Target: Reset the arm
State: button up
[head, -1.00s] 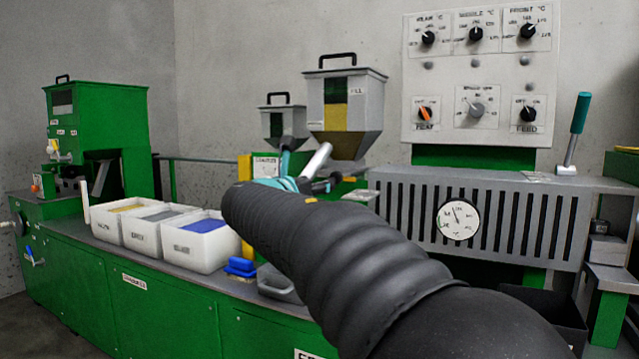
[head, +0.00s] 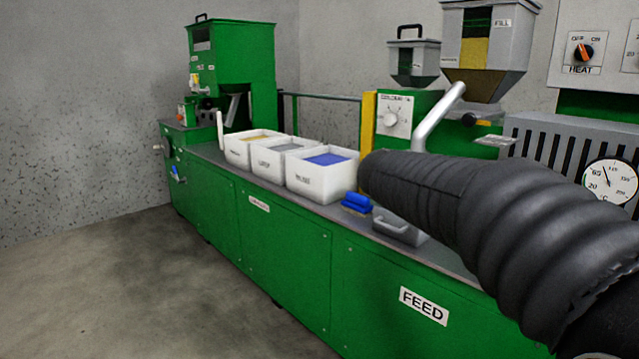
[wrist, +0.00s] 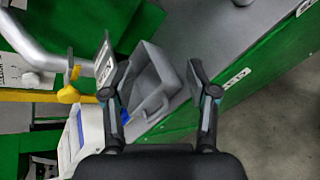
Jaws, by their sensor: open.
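My gripper (wrist: 152,84) shows in the wrist view with its two dark fingers spread apart and nothing between the tips. It hangs above the bench top, near a grey scoop-like container with a handle (wrist: 152,82). In the head view my black-sleeved arm reaches in from the right, and its far end hides the gripper there.
A hopper (head: 487,45) with a silver pipe (head: 438,118) stands behind. A slatted grey housing with a gauge (head: 610,181) is at right. Floor at front left is clear.

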jog(key=s+a+f+m+g+y, duration=0.2)
jog(key=s+f+m+y, duration=0.1)
jog(key=s+f+m, duration=0.4)
jog(key=s+a+f+m+g+y, duration=0.1)
jog(key=s+a+f+m+y, duration=0.15)
jog(key=s+f, duration=0.45)
jog(key=s+a+m+y+p, duration=0.1)
jog(key=s+a+m+y, duration=0.1)
jog(key=s, duration=0.6)
jog(key=s+a+m+y+p, duration=0.1)
jog(key=s+m, duration=0.3)
jog(key=s, duration=0.5)
jog(key=shift+s+a+m+y, duration=0.2)
jog(key=shift+a+m+y, duration=0.2)
jog(key=shift+a, duration=0.3)
jog(key=shift+f, duration=0.1)
